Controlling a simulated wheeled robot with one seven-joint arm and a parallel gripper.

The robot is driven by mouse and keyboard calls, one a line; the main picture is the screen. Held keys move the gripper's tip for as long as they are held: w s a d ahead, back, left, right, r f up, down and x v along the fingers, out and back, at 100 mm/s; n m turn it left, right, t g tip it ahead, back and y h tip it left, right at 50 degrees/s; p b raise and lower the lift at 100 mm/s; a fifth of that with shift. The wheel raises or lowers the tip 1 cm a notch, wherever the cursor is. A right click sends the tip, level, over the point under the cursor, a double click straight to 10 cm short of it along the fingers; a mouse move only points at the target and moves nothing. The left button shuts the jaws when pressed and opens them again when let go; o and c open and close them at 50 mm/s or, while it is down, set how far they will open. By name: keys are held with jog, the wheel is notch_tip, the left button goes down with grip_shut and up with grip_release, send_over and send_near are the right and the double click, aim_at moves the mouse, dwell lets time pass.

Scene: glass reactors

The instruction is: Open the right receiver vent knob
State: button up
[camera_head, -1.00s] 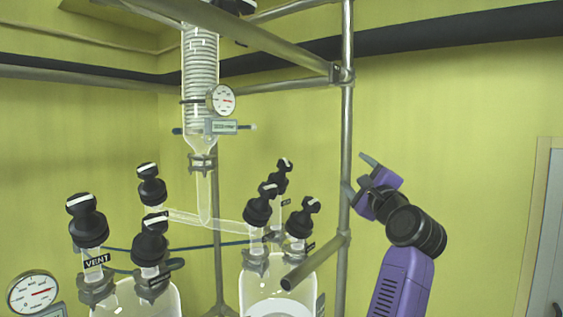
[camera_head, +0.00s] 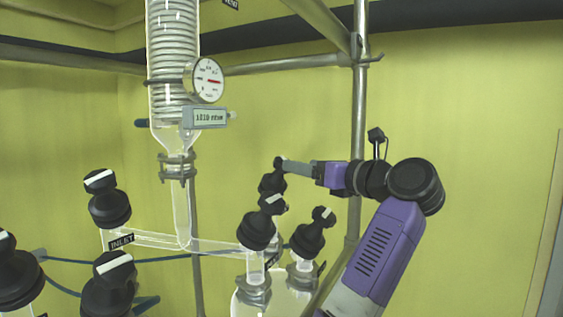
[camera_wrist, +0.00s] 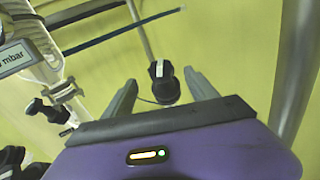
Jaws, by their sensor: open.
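The right receiver (camera_head: 270,300) carries three black knobs on its glass necks: a rear one (camera_head: 272,181), a front-left one (camera_head: 260,225) and a right one (camera_head: 314,235). No readable label tells which is the vent. My gripper (camera_head: 287,167) is at the top of the rear knob, its fingers pointing left. In the wrist view, a black knob with a white stripe (camera_wrist: 163,82) lies between the tips of my open fingers (camera_wrist: 161,84), with gaps on both sides. Whether the fingers are level with it or short of it, I cannot tell.
A glass condenser with a dial gauge (camera_head: 206,81) and a digital readout (camera_head: 205,117) hangs at upper left. A metal frame post (camera_head: 359,110) stands close to my arm. The left vessel's knobs (camera_head: 108,200) are at lower left. Open wall lies right.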

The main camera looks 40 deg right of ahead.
aim_at(277, 162)
jog(key=shift+w+d+p, duration=0.15)
jog(key=shift+w+p, duration=1.1)
jog(key=shift+w, duration=2.65)
jog(key=c, duration=1.4)
